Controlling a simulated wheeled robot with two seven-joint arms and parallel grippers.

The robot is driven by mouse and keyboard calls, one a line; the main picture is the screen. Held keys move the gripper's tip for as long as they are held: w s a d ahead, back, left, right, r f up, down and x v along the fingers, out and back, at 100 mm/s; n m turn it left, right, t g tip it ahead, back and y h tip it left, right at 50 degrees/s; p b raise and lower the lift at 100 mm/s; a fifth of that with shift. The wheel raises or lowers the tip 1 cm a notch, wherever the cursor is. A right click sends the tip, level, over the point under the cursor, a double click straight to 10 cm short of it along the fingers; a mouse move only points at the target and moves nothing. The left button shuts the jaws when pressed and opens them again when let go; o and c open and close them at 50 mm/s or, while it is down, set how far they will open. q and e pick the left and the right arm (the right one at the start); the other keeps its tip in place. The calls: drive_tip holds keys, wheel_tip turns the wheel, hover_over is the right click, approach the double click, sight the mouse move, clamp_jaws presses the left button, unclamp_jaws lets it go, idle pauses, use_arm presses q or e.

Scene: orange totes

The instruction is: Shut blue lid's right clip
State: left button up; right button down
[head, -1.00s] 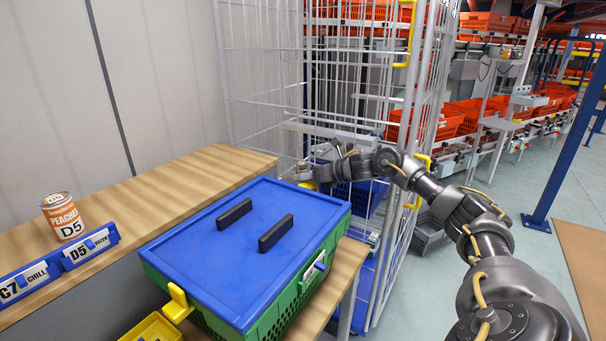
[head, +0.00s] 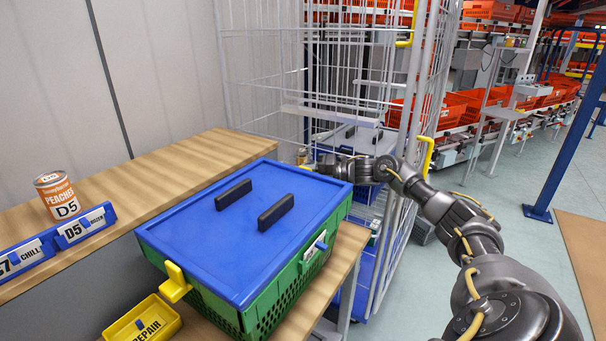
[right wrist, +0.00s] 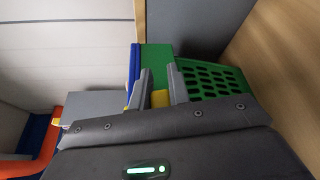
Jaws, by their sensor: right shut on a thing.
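The blue lid (head: 205,230) with two dark handles lies on the green crate (head: 287,292). A yellow clip (head: 174,284) shows at the lid's near left end. My right gripper (head: 318,168) is at the lid's far right end, partly hidden behind the lid's edge. In the right wrist view its two fingers (right wrist: 160,88) are shut on the yellow right clip (right wrist: 160,98), beside the crate's green wall (right wrist: 157,62) and the lid's blue edge (right wrist: 134,72). Whether this clip is latched cannot be told. My left gripper is out of view.
The crate stands on a wooden bench (head: 345,245) beside a wooden shelf (head: 120,178) with a peaches can (head: 58,196). A wire cage trolley (head: 270,70) stands behind the crate, close to my right arm. A yellow repair bin (head: 143,322) sits at the near left.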

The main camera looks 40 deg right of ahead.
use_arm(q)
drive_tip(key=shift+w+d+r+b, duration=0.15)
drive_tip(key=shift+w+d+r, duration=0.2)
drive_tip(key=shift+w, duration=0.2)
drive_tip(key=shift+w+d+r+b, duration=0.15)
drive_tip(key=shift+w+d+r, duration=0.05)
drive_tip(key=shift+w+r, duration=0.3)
use_arm(e)
drive_tip(key=shift+s+a+f+m+t+y, duration=0.1)
drive_tip(key=shift+a+f+m+t+y, duration=0.15)
drive_tip(key=shift+m, duration=0.5)
drive_tip(key=shift+s+a+f+m+t+y, duration=0.15)
drive_tip(key=shift+a+f+m+y, duration=0.15)
drive_tip(key=shift+m, duration=0.45)
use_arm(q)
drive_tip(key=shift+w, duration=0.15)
use_arm(e)
drive_tip(key=shift+a+r, duration=0.1)
drive_tip(key=c, duration=1.3)
unclamp_jaws()
